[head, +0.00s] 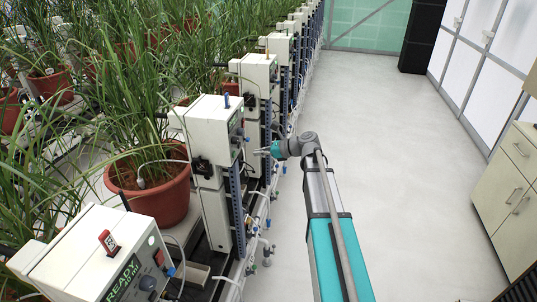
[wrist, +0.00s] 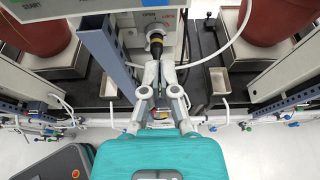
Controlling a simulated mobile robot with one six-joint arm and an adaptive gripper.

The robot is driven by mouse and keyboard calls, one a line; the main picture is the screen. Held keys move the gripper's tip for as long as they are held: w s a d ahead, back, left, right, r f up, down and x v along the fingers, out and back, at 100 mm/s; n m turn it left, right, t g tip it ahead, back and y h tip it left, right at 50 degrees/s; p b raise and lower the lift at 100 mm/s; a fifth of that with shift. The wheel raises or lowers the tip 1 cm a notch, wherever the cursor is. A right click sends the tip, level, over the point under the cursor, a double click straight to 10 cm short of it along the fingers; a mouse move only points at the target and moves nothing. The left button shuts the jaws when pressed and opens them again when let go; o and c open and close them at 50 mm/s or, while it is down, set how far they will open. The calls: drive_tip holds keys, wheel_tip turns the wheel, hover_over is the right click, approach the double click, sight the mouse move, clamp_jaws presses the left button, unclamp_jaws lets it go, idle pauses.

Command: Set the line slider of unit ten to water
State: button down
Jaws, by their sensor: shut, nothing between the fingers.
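My gripper (head: 262,151) is shut and empty in front of a white weighing unit (head: 213,125) in the head view. In the wrist view, my gripper (wrist: 160,66) points at the lower front of a unit, with its fingertips by a black fitting with a yellow band (wrist: 156,42). I cannot tell whether they touch it. The words OPEN and LOCK (wrist: 165,19) stand above the fitting. I cannot make out a unit number, nor which part is the line slider. Part of the unit's front is hidden behind my gripper.
A row of similar units runs into the distance beside potted plants (head: 150,190). A near unit's screen reads READY (head: 123,277). Blue slotted posts (wrist: 105,55), tubes and small valves (wrist: 45,133) crowd the lower front. The aisle floor (head: 390,150) is clear; drawers (head: 510,190) stand right.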

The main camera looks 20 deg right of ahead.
drive_tip(key=shift+w+a+r+p, duration=0.3)
drive_tip(key=shift+a+r+p, duration=0.25)
drive_tip(key=shift+r+p, duration=0.3)
drive_tip(key=shift+w+a+r+p, duration=0.3)
drive_tip(key=shift+a+r+p, duration=0.2)
drive_tip(key=shift+r+p, duration=0.35)
drive_tip(key=shift+r+p, duration=1.05)
drive_tip(key=shift+p, duration=0.15)
drive_tip(key=shift+f, duration=0.25)
approach(249, 140)
drive_tip(key=f, duration=0.1)
drive_tip(key=d+f, duration=0.1)
drive_tip(key=f, duration=0.1)
drive_tip(key=shift+f+b, duration=0.3)
drive_tip(key=shift+b, duration=0.1)
